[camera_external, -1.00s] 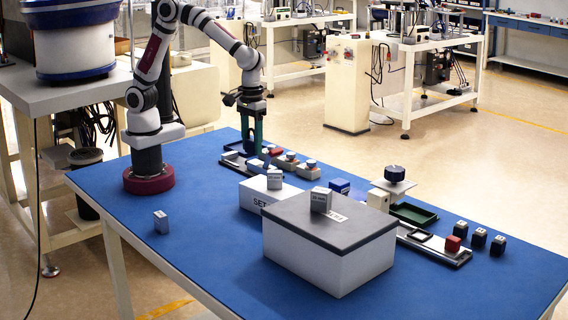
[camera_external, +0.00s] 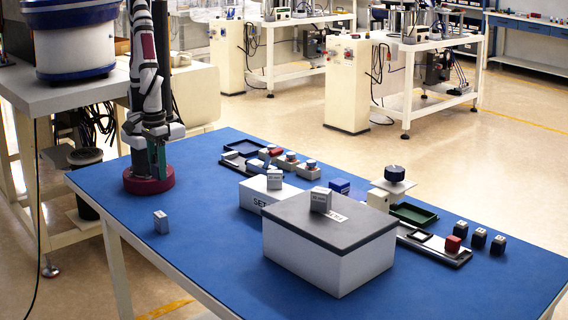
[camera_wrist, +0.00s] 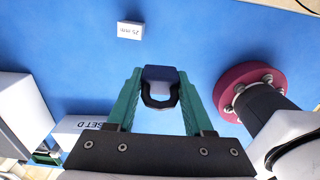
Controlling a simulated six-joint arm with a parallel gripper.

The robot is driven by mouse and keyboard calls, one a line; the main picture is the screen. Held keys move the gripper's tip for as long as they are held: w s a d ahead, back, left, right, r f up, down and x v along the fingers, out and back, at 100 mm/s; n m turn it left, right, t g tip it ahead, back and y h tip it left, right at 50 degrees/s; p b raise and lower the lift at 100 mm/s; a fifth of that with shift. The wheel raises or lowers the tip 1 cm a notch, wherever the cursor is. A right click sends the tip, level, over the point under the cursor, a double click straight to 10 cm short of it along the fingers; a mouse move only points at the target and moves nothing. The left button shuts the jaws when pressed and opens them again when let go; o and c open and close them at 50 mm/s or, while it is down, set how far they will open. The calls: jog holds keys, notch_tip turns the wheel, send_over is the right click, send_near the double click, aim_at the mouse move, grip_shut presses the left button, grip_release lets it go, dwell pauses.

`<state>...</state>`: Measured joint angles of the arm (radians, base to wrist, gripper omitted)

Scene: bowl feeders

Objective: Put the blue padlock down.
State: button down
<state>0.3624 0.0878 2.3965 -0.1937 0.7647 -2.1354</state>
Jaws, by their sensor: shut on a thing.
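The blue padlock (camera_wrist: 160,73) is dark blue with a black shackle. It shows in the wrist view between the green fingers of my gripper (camera_wrist: 159,81), which are shut on it. In the outside view my gripper (camera_external: 157,164) hangs low in front of my arm's red base, at the left of the blue table (camera_external: 200,260). The padlock cannot be made out there. In the wrist view blue tabletop lies beyond the padlock; I cannot tell its height above the table.
A small grey block marked 25 mm (camera_external: 161,222) stands on the table; it also shows in the wrist view (camera_wrist: 130,31). A white SET box (camera_external: 258,196) and a large grey-lidded box (camera_external: 330,250) stand to the right. The front left tabletop is mostly clear.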

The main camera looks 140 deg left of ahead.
jog(key=shift+f, duration=0.5)
send_over(204, 215)
jog(key=f, duration=0.7)
jog(key=shift+s, duration=0.2)
notch_tip(204, 215, down, 4)
jog(key=shift+w+f, duration=0.1)
jog(key=shift+w, duration=0.05)
jog(key=shift+f, duration=0.15)
jog(key=shift+c, duration=1.4)
grip_release()
